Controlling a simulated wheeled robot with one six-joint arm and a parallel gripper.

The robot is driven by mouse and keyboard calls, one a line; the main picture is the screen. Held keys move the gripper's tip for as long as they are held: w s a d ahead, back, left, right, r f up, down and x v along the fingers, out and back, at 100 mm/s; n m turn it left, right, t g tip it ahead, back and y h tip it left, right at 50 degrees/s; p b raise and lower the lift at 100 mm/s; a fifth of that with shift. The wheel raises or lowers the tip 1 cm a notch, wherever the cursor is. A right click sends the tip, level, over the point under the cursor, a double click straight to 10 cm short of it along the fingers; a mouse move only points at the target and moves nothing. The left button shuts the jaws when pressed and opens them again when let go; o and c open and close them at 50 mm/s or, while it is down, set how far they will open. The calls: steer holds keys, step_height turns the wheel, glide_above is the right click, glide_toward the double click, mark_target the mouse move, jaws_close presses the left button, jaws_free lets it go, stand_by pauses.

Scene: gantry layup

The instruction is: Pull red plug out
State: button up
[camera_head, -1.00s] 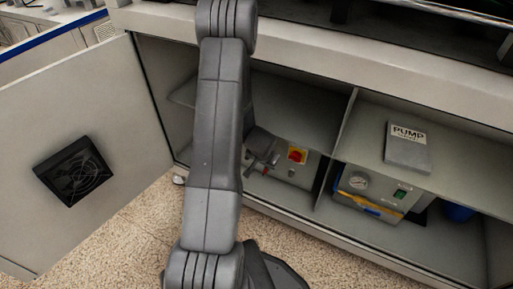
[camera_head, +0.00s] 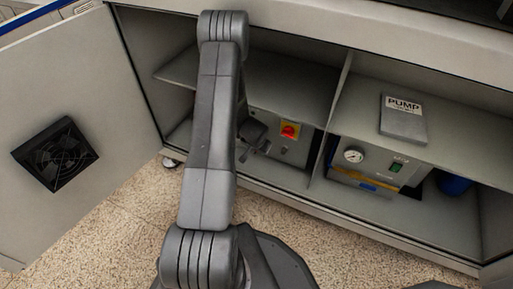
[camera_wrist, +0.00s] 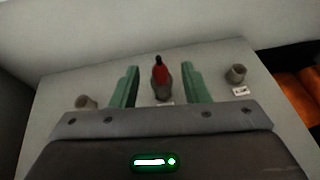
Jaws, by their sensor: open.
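The red plug (camera_wrist: 160,74) stands in a grey-brown socket on a pale panel (camera_wrist: 215,100) in the wrist view, with a dark tip at its top. My gripper (camera_wrist: 161,71) is open, with one green finger on each side of the plug and a visible gap to it on both sides. How deep the fingers reach along the plug is hard to tell. In the head view my gripper (camera_head: 252,136) is inside the left bay of the cabinet, in front of a grey box (camera_head: 305,146); the plug cannot be made out there.
Two empty-looking sockets, left (camera_wrist: 86,102) and right (camera_wrist: 236,74), flank the plug. The grey box bears a red-and-yellow switch (camera_head: 290,130). A divider (camera_head: 329,130) separates the pump unit (camera_head: 376,166). A shelf (camera_head: 285,85) lies above; the open door (camera_head: 75,110) is at left.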

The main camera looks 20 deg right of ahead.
steer(key=shift+f, duration=0.1)
steer(key=shift+c, duration=0.4)
jaws_close()
steer(key=c, duration=0.8)
jaws_free()
steer(key=shift+s+a+b, duration=0.9)
steer(key=shift+a+b, duration=0.2)
steer(key=shift+b, duration=0.7)
jaws_close()
steer(key=shift+s+a+b, duration=1.05)
steer(key=shift+a+b, duration=0.2)
